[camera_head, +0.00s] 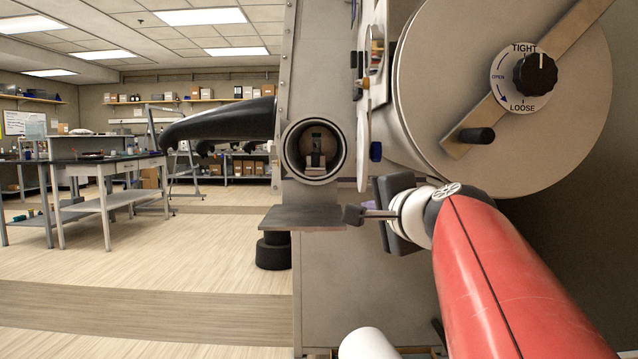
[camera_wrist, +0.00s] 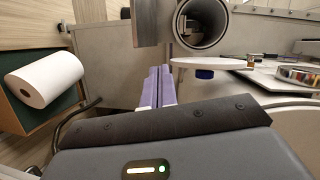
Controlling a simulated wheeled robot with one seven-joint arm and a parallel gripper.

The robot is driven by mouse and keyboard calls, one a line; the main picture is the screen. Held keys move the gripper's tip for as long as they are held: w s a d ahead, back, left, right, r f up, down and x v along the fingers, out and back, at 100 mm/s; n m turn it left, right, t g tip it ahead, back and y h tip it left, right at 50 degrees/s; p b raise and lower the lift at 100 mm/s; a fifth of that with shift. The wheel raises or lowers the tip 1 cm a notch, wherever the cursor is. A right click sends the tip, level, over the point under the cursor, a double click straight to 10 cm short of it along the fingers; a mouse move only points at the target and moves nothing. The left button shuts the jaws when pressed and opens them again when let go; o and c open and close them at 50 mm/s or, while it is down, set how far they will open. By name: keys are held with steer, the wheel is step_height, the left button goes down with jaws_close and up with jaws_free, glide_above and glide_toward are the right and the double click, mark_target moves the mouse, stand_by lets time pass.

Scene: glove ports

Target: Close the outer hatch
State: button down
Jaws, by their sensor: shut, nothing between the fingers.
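A small round port (camera_head: 289,151) in the grey cabinet wall stands uncovered, with a small object (camera_head: 316,158) inside. Its pale round hatch (camera_head: 363,130) is swung out and shows nearly edge-on at the port's right. My gripper (camera_head: 356,214) is below the hatch, near the shelf's right end. The wrist view shows its purple fingers (camera_wrist: 158,75) together, empty, left of the hatch. Contact with the shelf cannot be told.
A flat grey shelf (camera_head: 300,217) projects below the port. A large round door (camera_head: 440,90) with a tight/loose knob (camera_head: 534,74) and a lever (camera_head: 484,117) fills the upper right. A white roll (camera_wrist: 45,78) lies at left. Open floor (camera_head: 150,260) spreads left.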

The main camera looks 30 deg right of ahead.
steer(key=s+d+r+m+t+h, duration=0.1)
steer(key=s+d+r+m+h, duration=0.15)
steer(key=d+r, duration=0.25)
steer(key=a+x, duration=0.1)
steer(key=x, duration=0.9)
steer(key=shift+w+p, duration=0.4)
steer(key=shift+p, duration=0.05)
steer(key=shift+m, duration=0.25)
